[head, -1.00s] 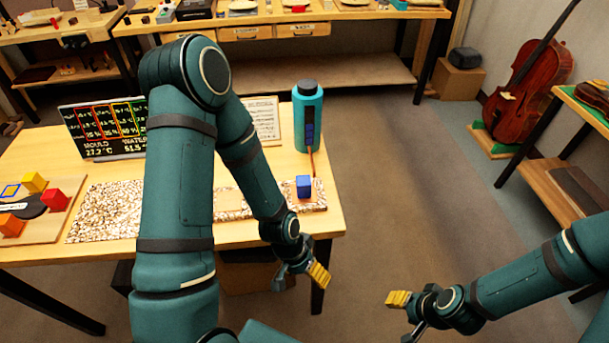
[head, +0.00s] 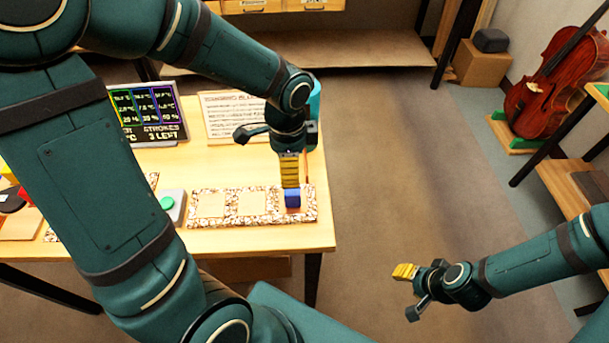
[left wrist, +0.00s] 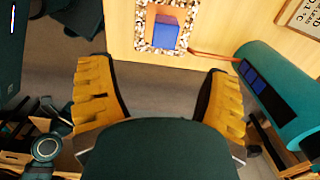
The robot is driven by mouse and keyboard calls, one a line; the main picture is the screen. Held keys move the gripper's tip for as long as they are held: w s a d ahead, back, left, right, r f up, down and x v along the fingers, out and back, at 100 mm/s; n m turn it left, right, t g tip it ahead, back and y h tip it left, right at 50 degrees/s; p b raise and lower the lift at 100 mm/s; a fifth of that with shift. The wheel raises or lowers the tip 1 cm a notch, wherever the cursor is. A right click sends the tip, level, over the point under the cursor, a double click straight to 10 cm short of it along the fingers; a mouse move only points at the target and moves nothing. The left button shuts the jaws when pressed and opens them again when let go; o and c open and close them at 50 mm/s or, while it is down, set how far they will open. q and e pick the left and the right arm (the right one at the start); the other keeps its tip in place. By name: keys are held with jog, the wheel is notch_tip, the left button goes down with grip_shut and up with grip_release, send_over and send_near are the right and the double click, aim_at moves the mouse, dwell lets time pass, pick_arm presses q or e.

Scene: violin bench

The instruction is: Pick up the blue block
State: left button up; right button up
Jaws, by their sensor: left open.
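The blue block (head: 292,198) sits on the right end of a speckled strip (head: 235,218) near the table's right edge. In the left wrist view the blue block (left wrist: 166,32) is at top centre, ahead of the fingertips. My left gripper (head: 268,160) is open and above the block; one yellow finger overlaps the block's top edge in the head view. I cannot tell whether they touch. In the left wrist view, the left gripper (left wrist: 158,80) has its fingers wide apart with nothing between. My right gripper (head: 408,290) is open and empty, off the table at lower right.
A teal cylinder (left wrist: 285,95) stands close to the block, mostly hidden behind my left gripper in the head view. A grey box with a green button (head: 168,203), a dark display (head: 150,115) and a paper sheet (head: 228,112) are on the table.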

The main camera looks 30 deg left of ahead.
aim_at(292, 195)
pick_arm(q)
jog(key=f, duration=0.2)
jog(key=f+b, duration=0.1)
jog(key=f, duration=0.2)
jog(key=f+b, duration=0.1)
jog(key=f, duration=0.2)
jog(key=shift+w, duration=0.4)
jog(key=shift+a+f, duration=0.1)
jog(key=shift+f, duration=0.65)
notch_tip(292, 195, down, 4)
jog(key=shift+f+b, duration=0.15)
jog(key=shift+b, duration=0.65)
pick_arm(e)
jog(key=f, duration=0.3)
jog(key=shift+s+a+f, duration=0.1)
jog(key=shift+s+f, duration=0.1)
jog(key=shift+f, duration=0.05)
pick_arm(q)
jog(key=c, duration=1.2)
